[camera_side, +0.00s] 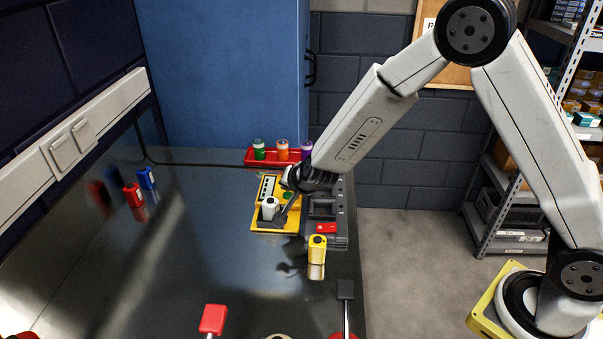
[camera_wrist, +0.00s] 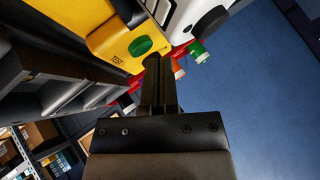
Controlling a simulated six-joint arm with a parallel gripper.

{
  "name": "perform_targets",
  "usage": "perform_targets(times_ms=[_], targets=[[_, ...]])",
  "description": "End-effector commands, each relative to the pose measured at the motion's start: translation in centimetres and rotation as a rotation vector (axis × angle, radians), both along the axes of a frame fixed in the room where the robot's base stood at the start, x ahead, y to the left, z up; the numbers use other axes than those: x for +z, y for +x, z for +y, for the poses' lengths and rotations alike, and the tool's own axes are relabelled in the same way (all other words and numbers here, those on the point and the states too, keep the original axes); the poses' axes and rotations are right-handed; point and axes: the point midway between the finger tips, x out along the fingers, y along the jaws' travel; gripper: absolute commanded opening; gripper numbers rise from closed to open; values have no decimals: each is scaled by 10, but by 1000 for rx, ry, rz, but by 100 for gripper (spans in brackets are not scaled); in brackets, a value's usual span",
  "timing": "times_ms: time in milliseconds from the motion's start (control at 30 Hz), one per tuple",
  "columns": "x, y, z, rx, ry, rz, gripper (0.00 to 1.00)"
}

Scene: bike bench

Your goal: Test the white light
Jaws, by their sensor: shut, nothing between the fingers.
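The white light (camera_side: 269,208) stands upright on the yellow test station (camera_side: 259,226) in the side view. Its white body (camera_wrist: 187,14), with a dark round part, shows at the top of the wrist view. My gripper (camera_wrist: 157,62) is shut and empty. Its fingertips are close to the button, by the station's edge; I cannot tell whether they touch anything.
A yellow light (camera_side: 317,252) stands in front of the station; a red light (camera_side: 133,195) and a blue light (camera_side: 147,178) stand at left. A red tray (camera_side: 250,158) behind holds green, orange and purple containers. A grey unit adjoins the station's right side. The bench middle is clear.

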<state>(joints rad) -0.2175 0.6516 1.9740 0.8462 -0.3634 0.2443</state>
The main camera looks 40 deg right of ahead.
Motion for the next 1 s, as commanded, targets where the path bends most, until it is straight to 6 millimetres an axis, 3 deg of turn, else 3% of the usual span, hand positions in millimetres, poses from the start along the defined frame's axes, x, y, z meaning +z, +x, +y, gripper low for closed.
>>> perform_targets(times_ms=[1000], targets=[[-10,0,0,0,0,0,0]])
